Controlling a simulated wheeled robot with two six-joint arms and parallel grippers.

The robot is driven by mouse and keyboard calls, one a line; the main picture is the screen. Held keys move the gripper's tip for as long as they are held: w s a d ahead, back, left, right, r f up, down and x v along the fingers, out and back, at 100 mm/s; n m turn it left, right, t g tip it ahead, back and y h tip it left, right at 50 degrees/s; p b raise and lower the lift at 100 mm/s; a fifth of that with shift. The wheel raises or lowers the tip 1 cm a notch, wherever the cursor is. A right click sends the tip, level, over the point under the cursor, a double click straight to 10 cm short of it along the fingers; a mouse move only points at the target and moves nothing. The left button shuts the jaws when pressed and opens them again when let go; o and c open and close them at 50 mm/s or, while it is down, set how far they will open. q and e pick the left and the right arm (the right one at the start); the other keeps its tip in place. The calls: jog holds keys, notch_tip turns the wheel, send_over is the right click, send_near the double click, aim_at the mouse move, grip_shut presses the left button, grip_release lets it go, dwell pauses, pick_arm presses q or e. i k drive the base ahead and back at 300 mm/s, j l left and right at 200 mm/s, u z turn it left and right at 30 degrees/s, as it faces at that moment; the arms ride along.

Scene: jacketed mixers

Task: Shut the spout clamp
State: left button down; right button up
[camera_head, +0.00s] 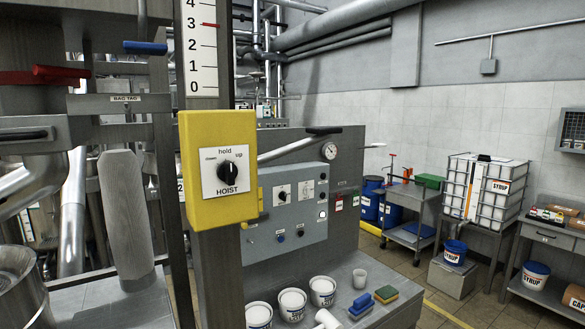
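No part is marked as the spout clamp, and I cannot tell for certain which one it is. At the upper left, a bar with a red-ended handle (60,73) and a bar with a blue-ended handle (145,47) stick out from the steel frame. Below them, a pale grey fabric-like sleeve (124,205) hangs down beside the frame, under a plate reading BAG TAG (125,99). Whether the clamp is open or shut cannot be told. Neither of my grippers is in view.
A yellow hoist box (217,205) with a black knob stands on a column in front. Behind it is a grey control panel (292,210). A caged SYRUP tank (484,190) stands at the right.

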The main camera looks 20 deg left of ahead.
aim_at(40, 74)
jog(key=u, duration=1.9)
